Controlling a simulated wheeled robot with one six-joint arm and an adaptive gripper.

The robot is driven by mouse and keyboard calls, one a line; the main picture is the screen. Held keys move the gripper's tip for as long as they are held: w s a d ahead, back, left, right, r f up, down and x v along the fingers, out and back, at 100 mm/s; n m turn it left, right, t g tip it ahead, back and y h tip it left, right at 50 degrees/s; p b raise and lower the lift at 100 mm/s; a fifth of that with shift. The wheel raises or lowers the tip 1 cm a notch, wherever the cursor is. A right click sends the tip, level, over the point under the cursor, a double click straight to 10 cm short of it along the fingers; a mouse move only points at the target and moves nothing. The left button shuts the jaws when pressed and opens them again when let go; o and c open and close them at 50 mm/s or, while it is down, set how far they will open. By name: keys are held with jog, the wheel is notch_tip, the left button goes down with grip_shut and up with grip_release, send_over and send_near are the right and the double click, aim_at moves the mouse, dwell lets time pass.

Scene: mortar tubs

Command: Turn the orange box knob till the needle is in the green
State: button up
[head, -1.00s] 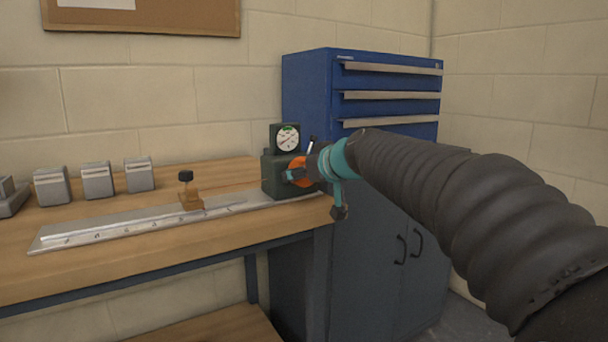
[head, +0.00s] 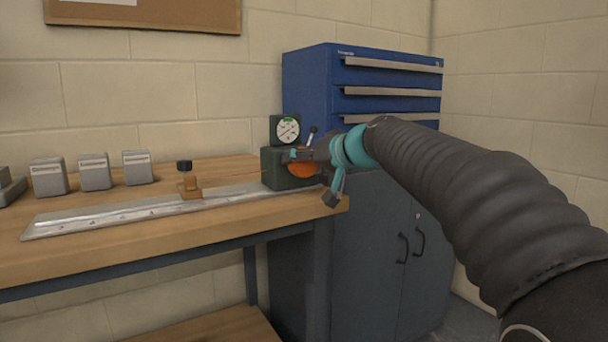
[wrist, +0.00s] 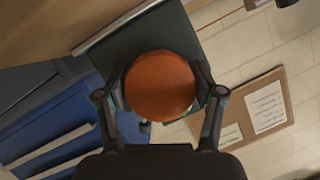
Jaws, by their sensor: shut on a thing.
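The orange knob (head: 303,171) is on the front of a dark green box (head: 270,170) at the right end of the bench. It fills the middle of the wrist view (wrist: 160,88). My gripper (head: 305,160) is shut on the knob, with one finger on each side of it in the wrist view. A round white gauge (head: 288,130) on top of the box has a green zone at the top of its dial. The needle shows as a thin slanted line, too small to tell whether it lies in the green.
A short lever with a dark tip (head: 312,131) stands beside the gauge, close to my gripper. A metal rail (head: 110,216) with a brass clamp (head: 190,188) runs along the bench (head: 140,247). Grey blocks (head: 95,173) stand behind it. A blue drawer cabinet (head: 312,85) is behind the box.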

jog(key=m+y+b, duration=0.1)
jog(key=m+b, duration=0.1)
jog(key=shift+f+m+y, duration=0.15)
jog(key=shift+m+y, duration=0.15)
jog(key=m+y+b, duration=0.1)
jog(key=m+b, duration=0.1)
jog(key=shift+m+y, duration=0.3)
jog(key=shift+m, duration=0.1)
jog(key=m+y+b, duration=0.1)
jog(key=m, duration=0.1)
jog(key=shift+m+b, duration=0.4)
jog(key=shift+r+m+y+b, duration=0.3)
jog(key=shift+m+y+b, duration=0.25)
jog(key=shift+m, duration=0.65)
jog(key=o, duration=1.1)
jog(key=shift+o, duration=0.2)
jog(key=shift+s, duration=0.1)
